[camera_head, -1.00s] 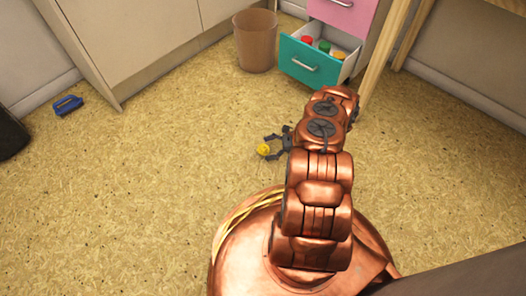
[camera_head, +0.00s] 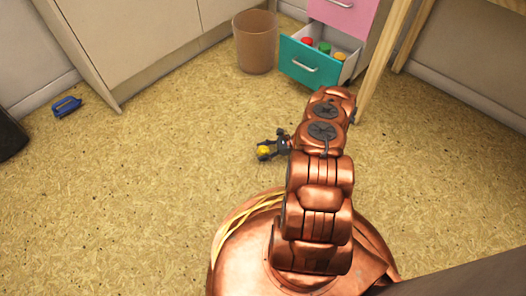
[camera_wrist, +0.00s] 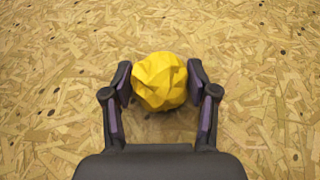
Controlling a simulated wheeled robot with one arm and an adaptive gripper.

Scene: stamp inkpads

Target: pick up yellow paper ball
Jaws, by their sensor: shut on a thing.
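The yellow paper ball (camera_wrist: 158,82) is crumpled and round. In the wrist view it sits between the two dark fingers of my gripper (camera_wrist: 160,84), with a finger pad against each side. In the head view the ball (camera_head: 264,151) shows small, left of my arm, partly covered by the fingers of my gripper (camera_head: 266,150). My gripper is shut on the ball, close to the floor. I cannot tell whether the ball still touches the floor.
A brown waste bin (camera_head: 256,43) stands by the cabinet. Right of it, an open teal drawer (camera_head: 311,63) holds small coloured items. A blue object (camera_head: 67,106) lies on the floor at the left. A wooden leg (camera_head: 392,50) stands at the right. The floor around the ball is clear.

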